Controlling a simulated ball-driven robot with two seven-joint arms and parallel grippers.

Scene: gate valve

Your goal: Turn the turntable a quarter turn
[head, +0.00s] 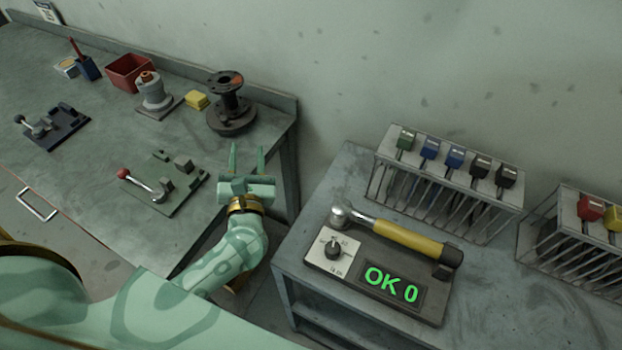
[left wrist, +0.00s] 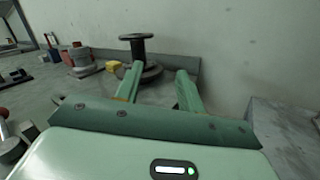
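A dark flanged spool (head: 229,92) stands upright on a dark round base (head: 231,122), which looks like the turntable, at the right back corner of the left bench. In the left wrist view the spool (left wrist: 135,46) rises behind the fingers, and the left finger partly hides the round base (left wrist: 153,73). My left gripper (head: 247,158) is open and empty, nearer to me than the turntable, by the bench's right edge and not touching it. It also shows in the left wrist view (left wrist: 158,82), with its two fingers apart. My right gripper is not in view.
On the left bench (head: 75,180) stand a red-handled clamp (head: 146,186), a grey valve part (head: 154,93), a yellow block (head: 196,100) and a red bin (head: 129,71). A gap separates it from the right bench, which holds a torque tester (head: 390,268) and tool racks (head: 440,185).

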